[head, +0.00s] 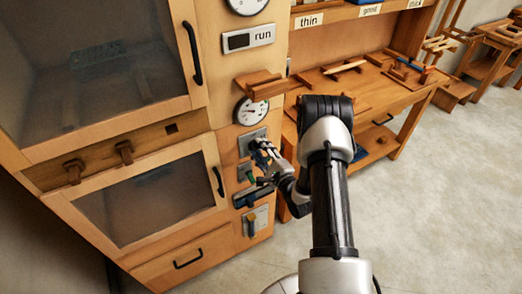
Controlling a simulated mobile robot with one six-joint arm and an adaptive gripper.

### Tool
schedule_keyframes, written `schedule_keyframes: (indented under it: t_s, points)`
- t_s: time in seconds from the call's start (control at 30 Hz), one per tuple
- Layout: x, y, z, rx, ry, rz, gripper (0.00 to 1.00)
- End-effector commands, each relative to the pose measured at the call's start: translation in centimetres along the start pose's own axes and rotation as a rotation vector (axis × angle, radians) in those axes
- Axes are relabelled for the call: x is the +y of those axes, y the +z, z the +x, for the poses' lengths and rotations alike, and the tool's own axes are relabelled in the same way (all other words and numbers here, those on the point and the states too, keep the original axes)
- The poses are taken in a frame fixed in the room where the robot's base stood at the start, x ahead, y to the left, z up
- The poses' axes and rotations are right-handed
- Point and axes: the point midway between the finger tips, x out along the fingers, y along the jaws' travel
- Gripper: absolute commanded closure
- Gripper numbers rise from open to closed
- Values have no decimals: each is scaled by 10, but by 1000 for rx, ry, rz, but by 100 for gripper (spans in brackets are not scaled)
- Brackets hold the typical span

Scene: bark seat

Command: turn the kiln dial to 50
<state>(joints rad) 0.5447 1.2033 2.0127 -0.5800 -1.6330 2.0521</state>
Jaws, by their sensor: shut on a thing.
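The kiln is a tall wooden cabinet with a control panel on its right side. A round white gauge (252,111) with a dark needle is on the panel. Below it is a grey square plate (246,142), where the kiln dial appears to be. My gripper (258,148) reaches the plate from the right, its fingers shut on the dial's knob. The fingers hide most of the knob, and its setting cannot be read.
A wooden ledge (261,86) juts out above the gauge. A "run" label (262,36) sits higher up. A lever switch (251,226) is below my gripper. Black door handles (192,52) stick out to the left. A workbench (385,90) with wooden pieces stands right; the floor there is clear.

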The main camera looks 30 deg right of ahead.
Motion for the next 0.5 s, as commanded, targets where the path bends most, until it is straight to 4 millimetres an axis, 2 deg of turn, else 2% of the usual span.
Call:
schedule_keyframes:
  t_s: [0.37,0.4,0.5]
  points:
    - [0,0,0,0,1,3,88]
    - [0,0,0,0,1,3,62]
    - [0,0,0,0,1,2,55]
